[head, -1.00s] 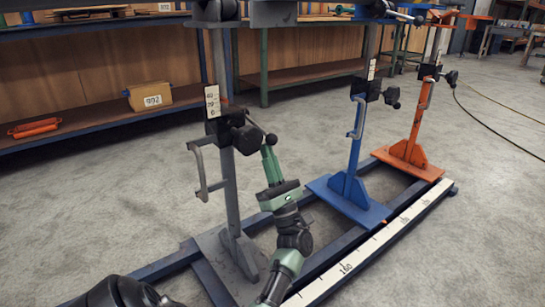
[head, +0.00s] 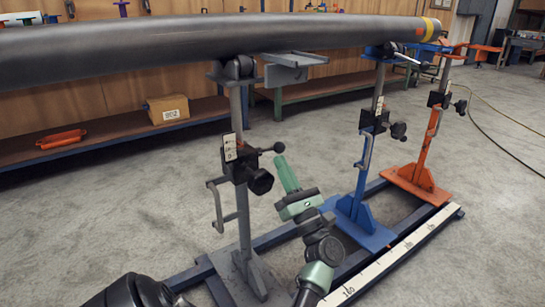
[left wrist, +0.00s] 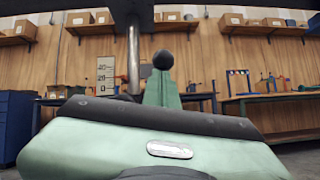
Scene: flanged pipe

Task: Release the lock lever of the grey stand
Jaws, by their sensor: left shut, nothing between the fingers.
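The grey stand (head: 243,222) is upright on the floor frame, at the left of the stands. Its lock lever (head: 264,150) is black with a ball end, sticks out to the right of the clamp and points slightly upward. A black knob (head: 261,182) sits below it. My left gripper (head: 281,161) is shut and empty, its green fingers pointing up just under the ball end. In the left wrist view the lever's ball (left wrist: 163,60) is right above the gripper tips (left wrist: 161,77). I cannot tell whether they touch. My right gripper is not in view.
A long grey pipe (head: 150,45) runs across above the stands. The blue stand (head: 362,185) and the orange stand (head: 429,150) stand further right on the blue floor frame. A white scale (head: 400,251) lies along its front. A shelf with a box (head: 167,109) is behind.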

